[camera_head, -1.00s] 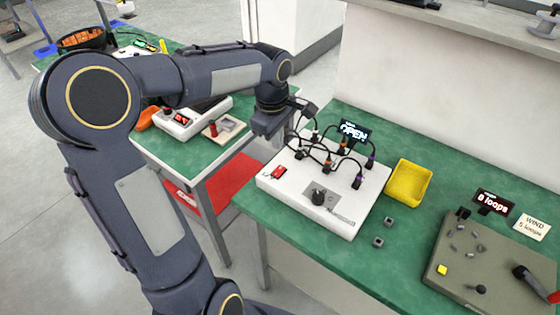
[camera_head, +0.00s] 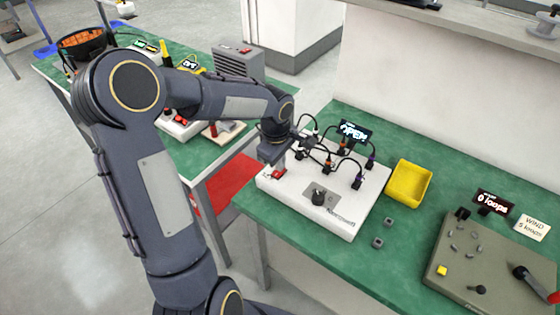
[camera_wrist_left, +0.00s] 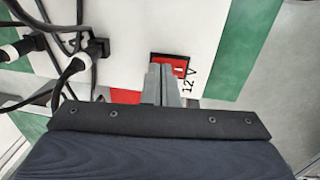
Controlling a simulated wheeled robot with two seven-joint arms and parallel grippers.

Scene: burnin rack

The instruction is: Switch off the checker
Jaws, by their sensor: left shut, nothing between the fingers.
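The checker (camera_head: 335,222) is a white box on the green bench, with a black knob (camera_head: 318,197), several black plugs with cables and a small display (camera_head: 355,131) whose text is hard to read. Its red rocker switch (camera_head: 277,174) is at the left front corner. In the left wrist view the switch (camera_wrist_left: 178,68) sits in a black frame beside the "12 V" print. My left gripper (camera_wrist_left: 162,70) is shut and empty, its fingertips at the switch's edge and partly covering it; I cannot tell whether they touch. My right gripper is not in view.
Cables (camera_wrist_left: 62,75) loop close beside the left gripper. A grey winding fixture (camera_head: 490,262) stands at the right. A second green bench (camera_head: 215,152) is behind my arm.

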